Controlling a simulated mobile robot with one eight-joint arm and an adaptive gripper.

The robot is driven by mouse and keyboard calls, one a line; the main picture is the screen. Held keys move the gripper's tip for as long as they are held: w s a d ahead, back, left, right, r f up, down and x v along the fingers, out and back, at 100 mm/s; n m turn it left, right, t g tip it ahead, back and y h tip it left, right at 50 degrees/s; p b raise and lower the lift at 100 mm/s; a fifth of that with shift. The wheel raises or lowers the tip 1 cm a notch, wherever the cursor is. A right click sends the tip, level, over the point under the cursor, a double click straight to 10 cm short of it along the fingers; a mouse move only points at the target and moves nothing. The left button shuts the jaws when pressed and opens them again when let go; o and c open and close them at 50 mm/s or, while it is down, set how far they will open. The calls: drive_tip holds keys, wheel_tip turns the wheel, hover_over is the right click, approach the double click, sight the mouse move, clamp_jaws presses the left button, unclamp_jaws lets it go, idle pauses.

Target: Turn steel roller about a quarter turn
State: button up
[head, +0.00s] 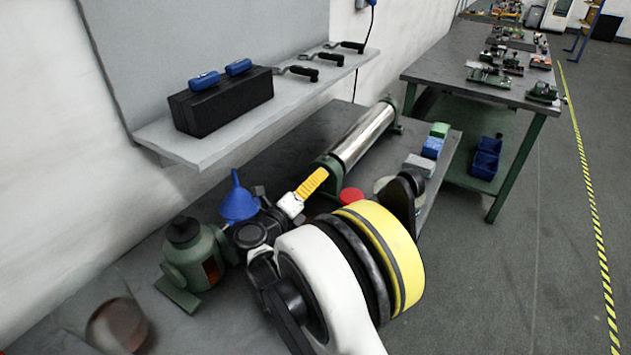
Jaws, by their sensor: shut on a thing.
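The steel roller (363,134) is a long shiny cylinder lying across the dark bench, held between green end mounts. Its near end is at the green mount (329,188). My gripper (322,172) has yellow ribbed fingers and a white base, and it reaches the near end of the roller from the lower left. It is shut on the roller there. The exact contact is too small to see, and one finger is mostly hidden behind the other.
A blue funnel (238,202) and a green device (194,262) stand left of my wrist. A red round thing (351,196) and small blocks (432,147) lie right of the roller. A wall shelf (205,143) with a black case (222,101) overhangs the bench's back.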

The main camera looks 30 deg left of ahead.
drive_tip(key=o, duration=1.2)
drive_tip(key=s, duration=0.8)
drive_tip(key=s+a, duration=0.1)
drive_tip(key=s, duration=0.3)
drive_tip(key=shift+r, duration=0.1)
